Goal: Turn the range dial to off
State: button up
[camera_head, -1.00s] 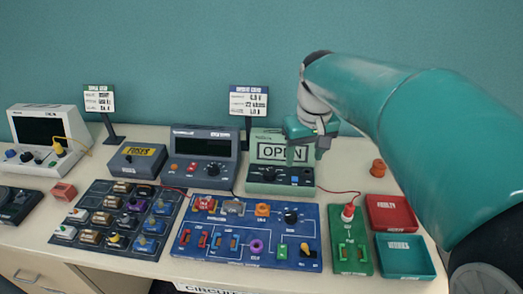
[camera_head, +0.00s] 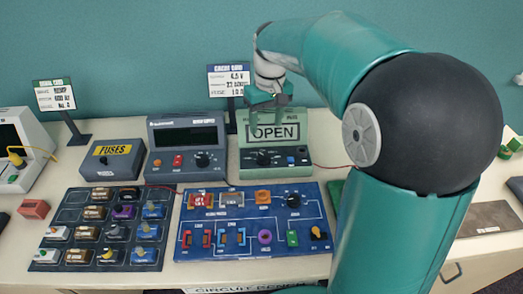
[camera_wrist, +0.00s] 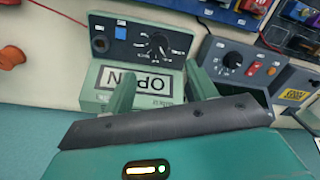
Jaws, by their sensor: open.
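The green meter (camera_head: 245,142) stands at the back of the table, with a display reading OPEN (camera_head: 273,132). Its black range dial (camera_head: 264,157) is on the sloped front panel below the display, beside a blue button (camera_head: 291,160). The dial also shows in the wrist view (camera_wrist: 158,45), with small white labels around it; they are too small to read, and I cannot tell which mark it points to. My gripper (camera_head: 267,116) is open and empty, above and behind the dial, over the display. In the wrist view, its two fingers (camera_wrist: 160,82) straddle the display, apart from the dial.
A dark power supply (camera_head: 160,142) with its own knob (camera_head: 203,160) stands left of the meter. The blue circuit board (camera_head: 265,222) lies in front. A red wire runs right from the meter.

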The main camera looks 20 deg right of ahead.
aim_at(264, 156)
notch_tip(264, 156, down, 12)
jog(key=shift+a+r, duration=0.1)
jog(key=shift+a, duration=0.05)
jog(key=shift+c, duration=0.5)
jog(key=c, duration=0.9)
jog(key=shift+m, duration=0.3)
jog(key=m, duration=0.3)
jog(key=shift+a, duration=0.1)
jog(key=shift+m, duration=1.7)
jog(key=shift+r, duration=0.1)
